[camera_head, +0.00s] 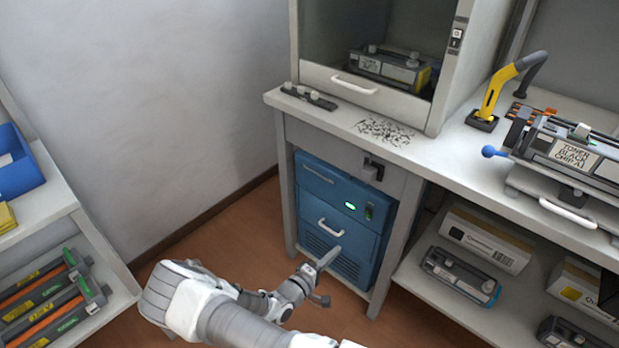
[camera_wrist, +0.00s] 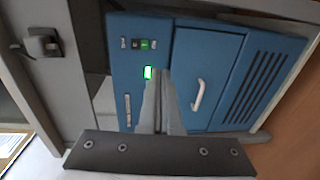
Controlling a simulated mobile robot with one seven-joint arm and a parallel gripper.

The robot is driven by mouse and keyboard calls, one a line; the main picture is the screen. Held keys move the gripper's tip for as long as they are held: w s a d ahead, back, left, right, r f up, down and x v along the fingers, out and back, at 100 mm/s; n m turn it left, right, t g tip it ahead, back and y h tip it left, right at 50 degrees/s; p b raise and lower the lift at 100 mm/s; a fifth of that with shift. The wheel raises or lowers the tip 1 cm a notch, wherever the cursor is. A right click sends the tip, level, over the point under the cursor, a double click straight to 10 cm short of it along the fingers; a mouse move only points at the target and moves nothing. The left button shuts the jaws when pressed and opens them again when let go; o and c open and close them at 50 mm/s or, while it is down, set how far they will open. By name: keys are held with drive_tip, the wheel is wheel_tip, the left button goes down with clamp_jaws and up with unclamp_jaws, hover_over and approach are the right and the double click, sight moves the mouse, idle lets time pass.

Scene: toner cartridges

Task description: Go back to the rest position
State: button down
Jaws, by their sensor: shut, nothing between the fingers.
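My gripper (camera_head: 326,262) is in front of the blue cabinet unit (camera_head: 318,222) under the bench, in the head view. Its fingers are together with nothing between them. In the wrist view my gripper (camera_wrist: 163,78) points at the blue unit (camera_wrist: 205,60), which has a lit green light (camera_wrist: 148,72) and a white handle (camera_wrist: 198,95). I cannot tell whether the fingertips touch the unit's front. My arm reaches in from the bottom of the head view.
A bench (camera_head: 340,122) with an enclosure stands above the unit. A toner cartridge (camera_head: 390,68) sits inside the enclosure. Another cartridge (camera_head: 570,155) is on the bench at right. Shelves (camera_head: 500,295) at right hold boxes and cartridges. A rack (camera_head: 60,195) stands at left. Floor between is clear.

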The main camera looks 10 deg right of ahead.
drive_tip(key=s+r+m+g+y, duration=0.2)
drive_tip(key=s+r+m+g, duration=0.15)
drive_tip(key=r, duration=0.45)
drive_tip(key=s+r+m+g+y, duration=0.2)
drive_tip(key=r+g, duration=0.2)
drive_tip(key=r, duration=0.4)
drive_tip(key=s+r+m+g+y, duration=0.2)
drive_tip(key=s+r+m+g, duration=0.1)
drive_tip(key=r, duration=0.5)
drive_tip(key=s+a+r+n+t+y, duration=0.1)
drive_tip(key=s+a+r+t+y, duration=0.2)
drive_tip(key=s+r, duration=0.55)
drive_tip(key=s+a+r+t+y, duration=0.1)
drive_tip(key=s+r+t+y, duration=0.35)
drive_tip(key=r, duration=0.65)
wheel_tip(320, 180, up, 20)
drive_tip(key=s+g+p, duration=0.1)
drive_tip(key=p, duration=1.9)
drive_tip(key=shift+s+f+g, duration=0.15)
drive_tip(key=shift+s+g, duration=0.15)
